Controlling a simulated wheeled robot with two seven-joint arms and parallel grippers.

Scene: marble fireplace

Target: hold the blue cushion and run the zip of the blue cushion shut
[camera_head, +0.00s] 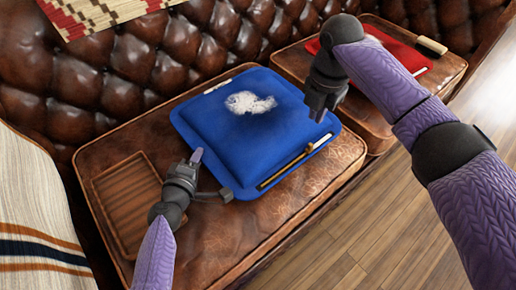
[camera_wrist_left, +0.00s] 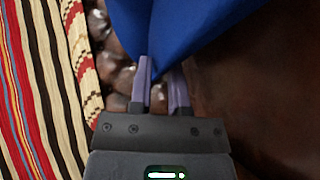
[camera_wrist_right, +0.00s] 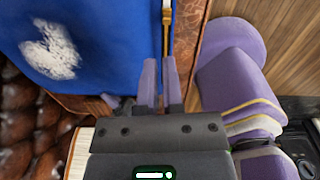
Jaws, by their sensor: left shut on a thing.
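The blue cushion (camera_head: 225,140) lies on a brown leather seat, with a ragged white patch (camera_head: 250,103) on top. Its zip (camera_head: 290,165) runs along the front right edge, a brassy piece (camera_head: 309,148) showing near the far end. My left gripper (camera_head: 212,175) is shut on the cushion's near left corner; in the left wrist view blue cloth (camera_wrist_left: 190,30) reaches between its fingers. My right gripper (camera_head: 320,112) points down above the cushion's right edge. In the right wrist view its fingers (camera_wrist_right: 160,75) stand slightly apart, the zip (camera_wrist_right: 167,35) lined up beyond them.
A slatted wooden tray (camera_head: 128,200) lies left of the cushion. A second leather seat at the back right holds a red cloth item (camera_head: 375,75) and a brush-like object (camera_head: 430,46). Striped fabric (camera_head: 35,220) hangs at the left. A tufted backrest (camera_head: 130,70) stands behind; wooden floor (camera_head: 400,230) is clear.

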